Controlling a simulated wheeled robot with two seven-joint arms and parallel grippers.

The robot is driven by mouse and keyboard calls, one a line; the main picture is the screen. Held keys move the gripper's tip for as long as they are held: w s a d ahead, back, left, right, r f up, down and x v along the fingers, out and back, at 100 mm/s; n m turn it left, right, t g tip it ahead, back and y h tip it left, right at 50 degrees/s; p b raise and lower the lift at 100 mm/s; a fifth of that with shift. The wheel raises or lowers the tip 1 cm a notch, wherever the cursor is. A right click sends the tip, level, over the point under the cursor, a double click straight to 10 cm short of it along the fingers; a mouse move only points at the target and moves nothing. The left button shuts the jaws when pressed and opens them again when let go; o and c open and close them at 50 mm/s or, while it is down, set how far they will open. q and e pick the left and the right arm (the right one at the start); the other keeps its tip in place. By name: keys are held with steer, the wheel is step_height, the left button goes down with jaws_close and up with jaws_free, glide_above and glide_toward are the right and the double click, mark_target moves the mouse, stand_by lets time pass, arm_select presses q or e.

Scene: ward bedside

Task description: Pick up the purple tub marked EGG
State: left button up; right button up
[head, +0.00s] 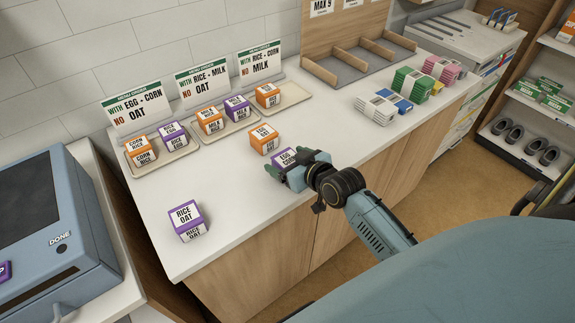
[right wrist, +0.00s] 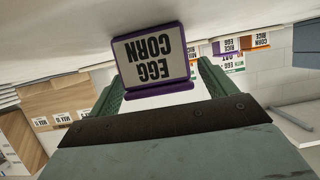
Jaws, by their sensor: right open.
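A purple tub (head: 283,156) marked EGG CORN sits on the counter near its front edge, partly hidden by my right gripper. In the right wrist view, the same tub (right wrist: 152,60) shows its EGG CORN label upside down between the two green fingers. My right gripper (right wrist: 158,84) is open around it; I cannot tell whether either finger touches it. In the head view, my right gripper (head: 290,170) is low over the counter at the tub. Another purple tub (head: 173,134), marked RICE EGG, stands on the left tray. My left gripper is not in view.
An orange tub (head: 264,138) stands just behind the gripper. A purple RICE OAT tub (head: 187,221) stands at the front left. Signed trays (head: 185,150) with tubs line the wall. Coloured packs (head: 412,82) lie to the right. The counter (head: 235,190) between the purple tubs is clear.

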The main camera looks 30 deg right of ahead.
steer(key=shift+x, duration=1.15)
steer(key=c, duration=1.1)
steer(key=shift+c, duration=0.4)
steer(key=shift+r, duration=0.15)
